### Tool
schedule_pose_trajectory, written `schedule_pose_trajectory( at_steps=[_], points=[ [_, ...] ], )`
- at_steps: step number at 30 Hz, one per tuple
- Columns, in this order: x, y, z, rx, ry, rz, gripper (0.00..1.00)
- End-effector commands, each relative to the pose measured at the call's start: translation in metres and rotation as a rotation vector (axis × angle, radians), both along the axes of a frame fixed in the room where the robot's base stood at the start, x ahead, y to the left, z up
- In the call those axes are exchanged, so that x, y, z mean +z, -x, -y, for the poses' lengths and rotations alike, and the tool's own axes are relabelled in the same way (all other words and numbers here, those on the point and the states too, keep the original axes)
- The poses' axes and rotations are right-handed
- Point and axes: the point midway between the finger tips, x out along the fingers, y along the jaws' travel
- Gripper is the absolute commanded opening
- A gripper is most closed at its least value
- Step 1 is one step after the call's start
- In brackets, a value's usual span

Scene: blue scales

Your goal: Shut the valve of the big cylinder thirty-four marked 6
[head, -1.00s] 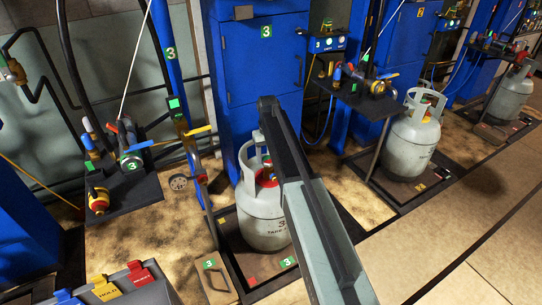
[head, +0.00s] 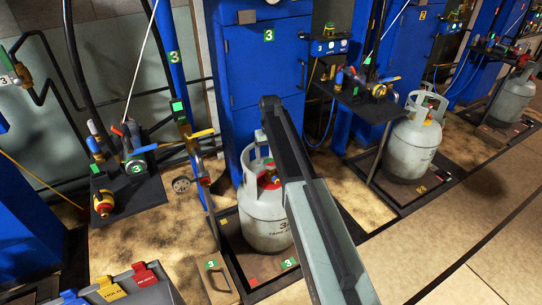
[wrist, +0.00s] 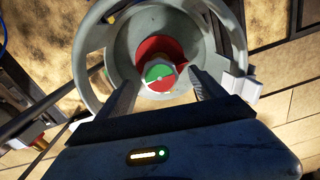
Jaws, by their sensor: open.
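A big grey cylinder (head: 262,222) stands on a dark floor platform in front of the blue cabinet with the green 3 sign. Its printed text starts with a 3 and is partly hidden by my arm; I see no 6 on it. In the wrist view, a round grey collar (wrist: 88,45) surrounds a red top with a valve knob (wrist: 158,72), green with red and white parts. My gripper (wrist: 164,75) is open, its fingers either side of the knob. Contact cannot be told.
Another grey cylinder (head: 412,145) stands right, with a further one (head: 513,95) beyond. A dark shelf (head: 150,196) with fittings stands left, and a gauge post (head: 203,180) is close left of the nearest cylinder. Tan floor (head: 440,235) at right is clear.

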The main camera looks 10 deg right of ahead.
Motion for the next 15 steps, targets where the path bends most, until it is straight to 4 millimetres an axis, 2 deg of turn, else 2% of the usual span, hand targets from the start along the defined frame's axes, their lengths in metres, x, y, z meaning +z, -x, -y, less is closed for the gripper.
schedule_pose_trajectory(
  at_steps=[1,7,10,15],
  points=[
    [0.018,-0.001,0.0,0.0,0.0,0.0,0.79],
    [0.054,-0.003,0.0,0.0,0.001,0.001,0.79],
    [0.061,-0.003,0.0,0.0,0.001,0.001,0.79],
    [0.059,-0.003,0.0,-0.001,0.001,0.001,0.79]
  ],
)
